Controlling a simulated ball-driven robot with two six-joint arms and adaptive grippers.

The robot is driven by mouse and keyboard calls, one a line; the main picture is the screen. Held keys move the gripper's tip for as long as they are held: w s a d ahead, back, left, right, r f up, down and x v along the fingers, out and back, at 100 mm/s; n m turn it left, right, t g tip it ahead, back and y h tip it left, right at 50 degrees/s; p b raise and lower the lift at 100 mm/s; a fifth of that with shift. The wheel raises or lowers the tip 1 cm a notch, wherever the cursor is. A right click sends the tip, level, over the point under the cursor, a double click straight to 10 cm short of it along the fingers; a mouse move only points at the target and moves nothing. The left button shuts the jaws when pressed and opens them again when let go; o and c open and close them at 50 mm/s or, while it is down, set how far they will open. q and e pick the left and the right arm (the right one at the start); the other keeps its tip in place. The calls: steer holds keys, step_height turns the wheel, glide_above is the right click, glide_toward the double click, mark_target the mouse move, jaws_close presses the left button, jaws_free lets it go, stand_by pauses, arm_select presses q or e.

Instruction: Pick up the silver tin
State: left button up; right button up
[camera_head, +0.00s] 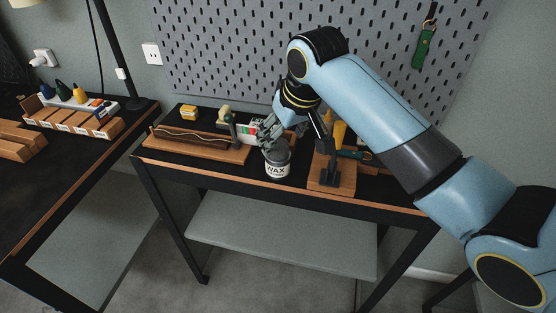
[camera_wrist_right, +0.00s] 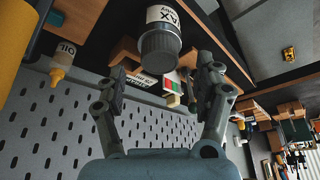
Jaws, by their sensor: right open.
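The silver tin (camera_head: 278,165), with a white label reading WAX and a dark grey lid, stands upright near the front edge of the small black table. It also shows in the right wrist view (camera_wrist_right: 160,42), lid side nearest. My right gripper (camera_head: 269,133) is open, just behind and above the tin in the head view. In the right wrist view my open fingers (camera_wrist_right: 162,78) are spread, with the tin beyond and above the gap between them. I cannot tell whether they touch it. My left gripper is not in view.
A wooden block with a black press (camera_head: 330,178) stands close right of the tin. A wooden tray (camera_head: 196,146) lies to the left. A yellow-tipped oil bottle (camera_wrist_right: 62,60) shows in the wrist view. A pegboard (camera_head: 330,50) rises behind. A second dark table (camera_head: 50,190) is at left.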

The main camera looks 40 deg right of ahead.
steer(key=x, duration=0.9)
steer(key=shift+f+p, duration=0.2)
steer(key=shift+p, duration=0.1)
steer(key=shift+c, duration=0.4)
steer(key=shift+r, duration=0.1)
steer(key=c, duration=1)
